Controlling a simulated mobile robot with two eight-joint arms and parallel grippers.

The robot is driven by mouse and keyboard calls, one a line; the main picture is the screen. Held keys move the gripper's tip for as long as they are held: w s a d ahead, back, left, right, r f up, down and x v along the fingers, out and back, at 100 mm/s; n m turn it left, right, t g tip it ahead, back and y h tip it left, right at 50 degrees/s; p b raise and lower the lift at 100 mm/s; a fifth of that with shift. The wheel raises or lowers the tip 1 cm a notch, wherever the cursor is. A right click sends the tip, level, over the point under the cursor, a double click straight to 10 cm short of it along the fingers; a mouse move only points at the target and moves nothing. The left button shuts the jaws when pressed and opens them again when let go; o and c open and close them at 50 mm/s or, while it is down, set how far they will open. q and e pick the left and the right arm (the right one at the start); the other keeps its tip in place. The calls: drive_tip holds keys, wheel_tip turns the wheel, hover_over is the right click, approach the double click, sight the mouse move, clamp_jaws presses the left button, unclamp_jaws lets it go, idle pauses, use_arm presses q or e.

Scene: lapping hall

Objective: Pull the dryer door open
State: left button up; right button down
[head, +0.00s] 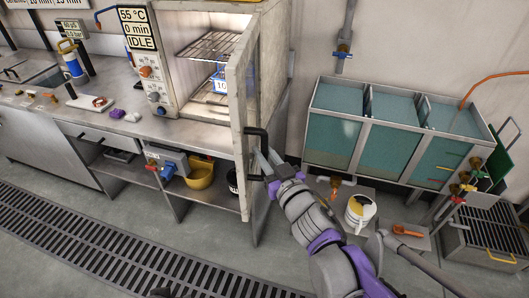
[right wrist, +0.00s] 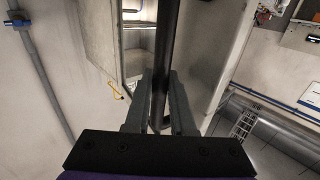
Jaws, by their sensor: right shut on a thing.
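The dryer (head: 165,60) stands on the steel bench, its panel reading 55 °C, 0 min, IDLE. Its pale door (head: 238,85) stands swung out on the right side, seen nearly edge-on. The lit inside shows a wire rack (head: 208,46) and a blue item with a white label. The black bar handle (head: 264,137) is on the door's outer face. My right gripper (head: 263,163) is at the lower part of this handle. In the right wrist view the dark bar (right wrist: 167,50) runs between my fingers (right wrist: 160,110), which are shut on it. My left gripper is not in view.
The bench top (head: 190,131) runs left of the door, with a yellow bowl (head: 200,174) on the shelf below. Teal-sided tanks (head: 390,150) stand at right, with a white bucket (head: 360,212) below. A floor grate (head: 110,255) crosses the open floor in front.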

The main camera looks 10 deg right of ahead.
drive_tip(key=shift+s+d+f, duration=0.1)
idle(0.4)
drive_tip(key=c, duration=0.8)
unclamp_jaws()
drive_tip(key=shift+o, duration=0.2)
drive_tip(key=v, duration=1)
drive_tip(key=shift+s+p, duration=0.3)
drive_tip(key=shift+s, duration=0.05)
drive_tip(key=shift+d, duration=0.15)
